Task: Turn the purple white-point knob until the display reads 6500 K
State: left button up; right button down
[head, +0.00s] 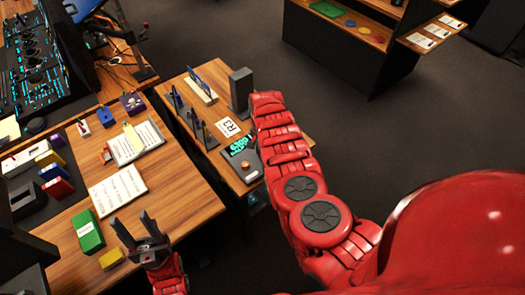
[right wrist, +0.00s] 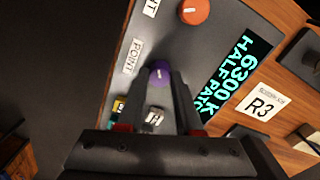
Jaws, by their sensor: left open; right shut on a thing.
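The purple knob (right wrist: 160,73) is on the grey panel (right wrist: 215,45) in the right wrist view, with a pale pointer line on its top. My right gripper (right wrist: 160,80) is shut on it, a finger on each side. In the head view my right arm reaches over the side table and hides the knob and that gripper. My left gripper (head: 132,219) is open and empty above the left desk.
An orange knob (right wrist: 195,11) sits on the same panel. Small switches or buttons (right wrist: 153,119) lie close under my right fingers. An R3 card (head: 228,127) and a dark upright block (head: 240,90) stand near. A green box (head: 88,232) is beside my left gripper.

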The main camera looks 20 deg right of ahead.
jog(key=m+b, duration=0.1)
jog(key=m, duration=0.2)
jog(key=shift+s+f+b, duration=0.1)
jog(key=shift+f+b, duration=0.1)
jog(key=shift+b, duration=0.1)
jog(key=shift+r+m+b, duration=0.1)
jog(key=shift+m+b, duration=0.55)
jog(key=shift+m, duration=0.65)
jog(key=c, duration=0.6)
grip_release()
jog(key=shift+r, duration=0.15)
notch_tip(320, 180, up, 17)
jog(key=shift+r+b, duration=0.15)
jog(key=shift+b, duration=0.8)
